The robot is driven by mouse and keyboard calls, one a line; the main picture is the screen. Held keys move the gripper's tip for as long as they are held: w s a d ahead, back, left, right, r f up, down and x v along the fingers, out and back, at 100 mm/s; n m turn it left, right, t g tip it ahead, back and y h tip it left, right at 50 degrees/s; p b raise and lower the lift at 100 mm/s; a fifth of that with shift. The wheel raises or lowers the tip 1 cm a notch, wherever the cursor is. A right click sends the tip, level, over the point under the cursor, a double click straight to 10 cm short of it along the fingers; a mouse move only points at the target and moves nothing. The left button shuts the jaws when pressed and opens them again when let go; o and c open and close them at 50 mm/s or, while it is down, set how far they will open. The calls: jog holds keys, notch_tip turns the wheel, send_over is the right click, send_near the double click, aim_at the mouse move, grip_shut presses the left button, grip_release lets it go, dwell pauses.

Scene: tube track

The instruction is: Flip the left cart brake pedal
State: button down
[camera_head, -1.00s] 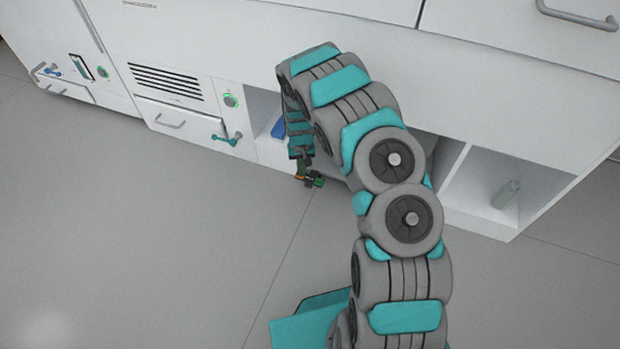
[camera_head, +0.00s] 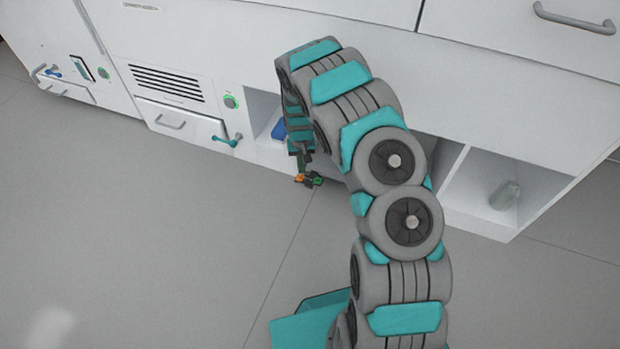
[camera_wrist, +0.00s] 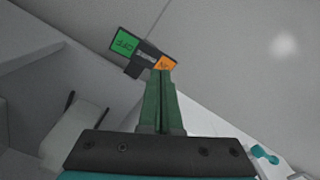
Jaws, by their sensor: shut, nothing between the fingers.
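The brake pedal (camera_wrist: 146,58) is a small dark piece with a green end marked "OFF" and an orange end marked "ON". It sits low at the front of the white cart, over the grey floor. In the head view the pedal (camera_head: 316,181) shows just under my gripper (camera_head: 303,172). In the wrist view my gripper (camera_wrist: 162,74) is shut and empty, its green fingers together. The fingertips are at the orange end; I cannot tell whether they touch it. The green end is clear of the fingers.
Open shelves lie behind my arm, with a blue item (camera_head: 279,129) at left and a clear bottle (camera_head: 505,194) at right. A teal handle (camera_head: 227,140) sticks out left of my gripper. The floor in front is free.

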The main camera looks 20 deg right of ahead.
aim_at(302, 178)
jog(key=shift+r+p, duration=0.35)
jog(key=shift+r, duration=1.65)
jog(key=shift+r, duration=0.1)
